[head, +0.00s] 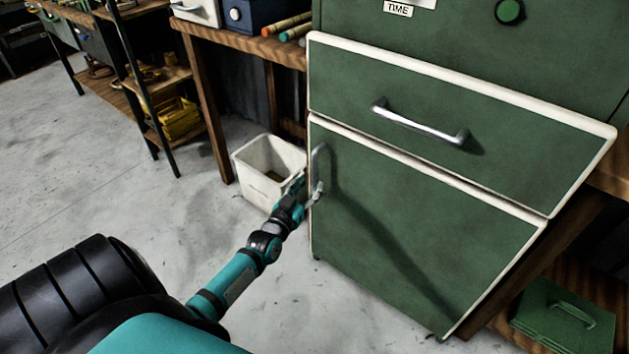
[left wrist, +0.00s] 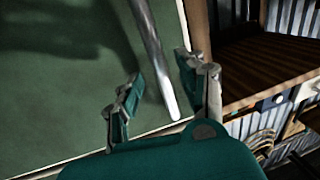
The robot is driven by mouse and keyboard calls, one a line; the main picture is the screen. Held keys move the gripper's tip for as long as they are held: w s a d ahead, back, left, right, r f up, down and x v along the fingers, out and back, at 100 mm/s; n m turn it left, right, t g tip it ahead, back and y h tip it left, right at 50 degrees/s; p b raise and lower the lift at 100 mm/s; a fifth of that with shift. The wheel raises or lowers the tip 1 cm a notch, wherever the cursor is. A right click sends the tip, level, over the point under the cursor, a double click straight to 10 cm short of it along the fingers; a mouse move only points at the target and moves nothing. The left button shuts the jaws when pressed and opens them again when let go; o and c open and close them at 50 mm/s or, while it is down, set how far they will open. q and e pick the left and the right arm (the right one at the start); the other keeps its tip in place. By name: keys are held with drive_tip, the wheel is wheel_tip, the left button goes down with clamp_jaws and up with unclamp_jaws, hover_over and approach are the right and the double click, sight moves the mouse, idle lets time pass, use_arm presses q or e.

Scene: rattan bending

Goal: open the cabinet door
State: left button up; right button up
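The green cabinet door (head: 410,235) is below a drawer and looks closed, with white trim along its top. Its vertical metal handle (head: 320,160) is near the door's left edge. My left gripper (head: 314,191) is at the lower part of this handle. In the left wrist view, the gripper (left wrist: 160,76) is open, with one finger on each side of the handle bar (left wrist: 153,50). A gap shows between the bar and the fingers; whether either touches it I cannot tell. The lower door surface is partly shadowed. My right gripper is not in view.
A drawer (head: 380,125) with a horizontal handle (head: 420,122) is above the door. A white bin (head: 250,158) stands on the floor just left of the cabinet, near my left gripper. A green toolbox (head: 565,318) is at lower right. Floor before the door is clear.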

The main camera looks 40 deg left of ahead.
sight(313, 179)
use_arm(q)
drive_tip(key=shift+w+a+b, duration=0.15)
drive_tip(key=shift+w+a, duration=0.05)
drive_tip(key=shift+w, duration=0.75)
drive_tip(key=shift+w+a+b, duration=0.15)
drive_tip(key=shift+w+a, duration=0.05)
drive_tip(key=shift+w, duration=0.7)
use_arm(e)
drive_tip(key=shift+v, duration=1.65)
use_arm(q)
clamp_jaws()
